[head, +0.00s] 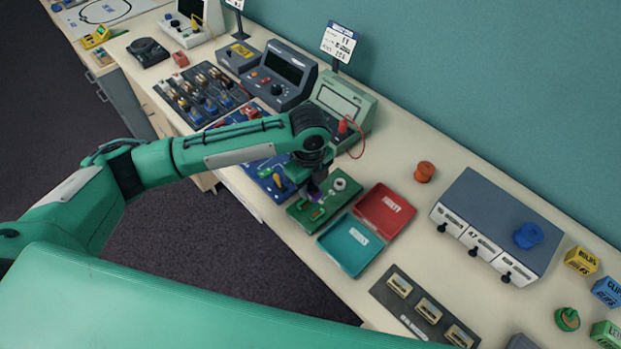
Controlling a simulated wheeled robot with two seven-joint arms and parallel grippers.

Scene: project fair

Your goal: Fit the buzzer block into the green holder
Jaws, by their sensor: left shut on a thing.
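The green holder (299,212) looks to be the flat green board on the table, beside the blue board and the red tray. A white round part (340,184) sits on its upper right. My left gripper (316,192) points down over the middle of this board, shut on a small purple piece (316,197), which appears to be the buzzer block. The fingers and wrist hide most of it. I cannot tell whether it touches the board or is seated in it. My right gripper is not in view.
A red tray (405,203) and a teal tray (335,258) lie right beside the green board. A green meter (362,103) with a red-wired probe stands behind. A grey drawer unit (500,205) is at the right. The table's front edge is close.

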